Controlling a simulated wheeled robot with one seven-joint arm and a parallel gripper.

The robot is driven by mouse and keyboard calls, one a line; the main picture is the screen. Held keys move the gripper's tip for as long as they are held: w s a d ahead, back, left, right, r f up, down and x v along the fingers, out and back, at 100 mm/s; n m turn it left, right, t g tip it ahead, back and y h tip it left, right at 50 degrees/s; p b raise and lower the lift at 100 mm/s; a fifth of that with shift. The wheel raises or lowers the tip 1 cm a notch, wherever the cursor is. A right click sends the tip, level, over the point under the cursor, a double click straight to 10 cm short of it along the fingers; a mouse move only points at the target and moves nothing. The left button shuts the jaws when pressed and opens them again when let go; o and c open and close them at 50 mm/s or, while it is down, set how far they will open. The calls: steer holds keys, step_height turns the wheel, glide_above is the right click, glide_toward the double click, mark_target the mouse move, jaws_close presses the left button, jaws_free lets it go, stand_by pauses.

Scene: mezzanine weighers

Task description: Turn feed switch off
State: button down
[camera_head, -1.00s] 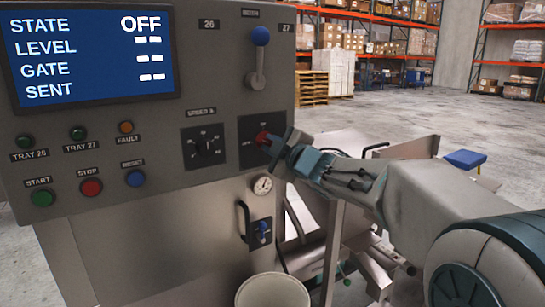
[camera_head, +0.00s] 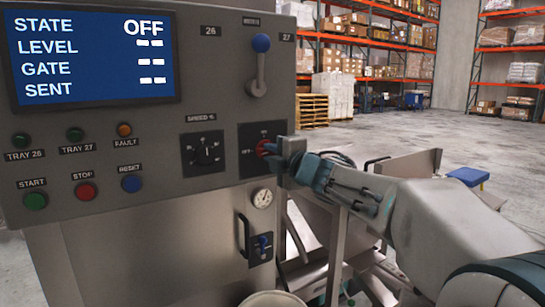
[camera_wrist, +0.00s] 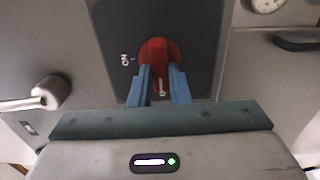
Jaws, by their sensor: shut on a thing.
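The red feed switch (camera_wrist: 158,52) is a rotary knob on a black plate (camera_head: 257,135) at the right end of the grey control panel. In the wrist view an ON label shows left of the knob. My gripper (camera_wrist: 160,88) has its blue fingers shut on the knob's handle, one on each side. In the head view my gripper (camera_head: 283,150) reaches the knob from the right and hides part of it and its plate. The screen (camera_head: 92,57) reads STATE OFF, with dashes for LEVEL, GATE and SENT.
A speed dial (camera_head: 205,149) is left of the switch plate, and a blue-knobbed lever (camera_head: 259,62) is above. Start, stop and reset buttons are at lower left. A gauge (camera_head: 262,198) and a blue-handled valve (camera_head: 262,243) sit below. Open floor lies behind, before the racks.

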stand_by(0.3)
steer(key=c, duration=1.4)
jaws_free()
steer(key=shift+o, duration=0.2)
steer(key=v, duration=1.4)
steer(key=shift+w, duration=0.1)
